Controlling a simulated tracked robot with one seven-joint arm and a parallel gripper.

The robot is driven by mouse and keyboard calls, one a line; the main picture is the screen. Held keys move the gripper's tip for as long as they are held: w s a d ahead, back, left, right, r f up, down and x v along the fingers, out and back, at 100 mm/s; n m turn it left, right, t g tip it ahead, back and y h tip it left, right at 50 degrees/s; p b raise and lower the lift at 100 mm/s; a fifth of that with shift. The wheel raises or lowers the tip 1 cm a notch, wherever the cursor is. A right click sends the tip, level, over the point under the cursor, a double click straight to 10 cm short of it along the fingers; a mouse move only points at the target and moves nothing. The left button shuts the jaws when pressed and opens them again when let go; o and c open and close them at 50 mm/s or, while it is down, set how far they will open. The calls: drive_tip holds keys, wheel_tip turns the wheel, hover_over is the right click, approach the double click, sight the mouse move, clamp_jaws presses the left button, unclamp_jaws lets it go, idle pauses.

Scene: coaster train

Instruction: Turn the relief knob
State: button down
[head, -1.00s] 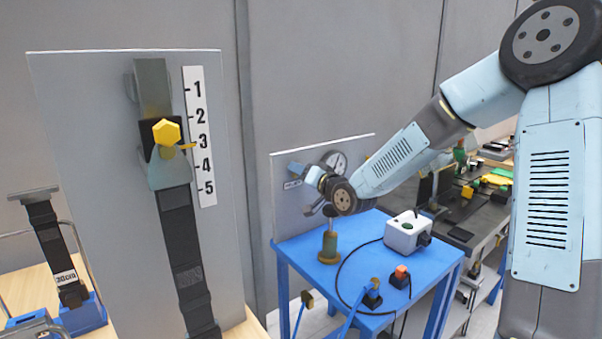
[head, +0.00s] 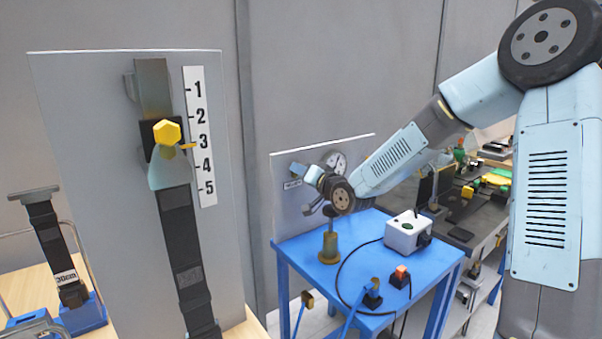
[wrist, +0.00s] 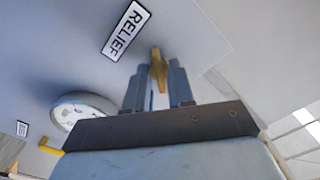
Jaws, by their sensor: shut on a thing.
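The relief knob (wrist: 158,70) is a small brass-yellow piece on the grey panel, below the white RELIEF label (wrist: 126,31) in the wrist view. My gripper (wrist: 157,76) is at the panel, with one blue-grey finger on each side of the knob, shut on it. In the head view my gripper (head: 298,169) reaches the upright panel (head: 285,222) behind the blue table. The knob is hidden there by my gripper and wrist. The round gauge (wrist: 83,108) sits beside the gripper in the wrist view.
A blue table (head: 345,262) below my wrist holds a brass post (head: 328,246), a white box (head: 407,233) with a black cable, and small switches. A tall board (head: 90,180) with a numbered scale (head: 200,137) stands at left. A yellow lever (wrist: 51,149) is near the gauge.

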drive_tip(key=shift+d+f+m, duration=0.1)
drive_tip(key=shift+m, duration=0.6)
drive_tip(key=c, duration=1)
unclamp_jaws()
drive_tip(key=v, duration=1.3)
drive_tip(key=shift+s+d, duration=0.15)
drive_tip(key=shift+s, duration=0.1)
